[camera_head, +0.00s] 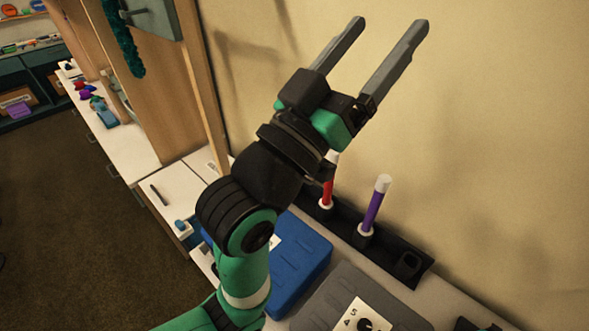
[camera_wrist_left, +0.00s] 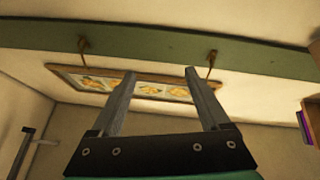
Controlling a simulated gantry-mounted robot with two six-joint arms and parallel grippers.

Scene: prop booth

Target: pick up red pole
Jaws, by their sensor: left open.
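The red pole (camera_head: 327,188) stands upright in a black holder (camera_head: 398,268) by the wall in the head view. Its middle is partly covered by my left wrist. A purple pole (camera_head: 374,207) with a white top stands in the same holder to its right. My left gripper (camera_head: 389,28) is raised above both poles, open and empty, its fingers pointing up and to the right. In the left wrist view the open fingers (camera_wrist_left: 159,75) point toward a hanging framed picture, with nothing between them. My right gripper is in neither view.
A blue case (camera_head: 301,262) and a grey case (camera_head: 345,290) lie on the counter in front of the holder. The holder's right end has an empty slot (camera_head: 409,262). A white counter with small items (camera_head: 107,115) runs along the left. A framed picture (camera_wrist_left: 150,88) hangs overhead.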

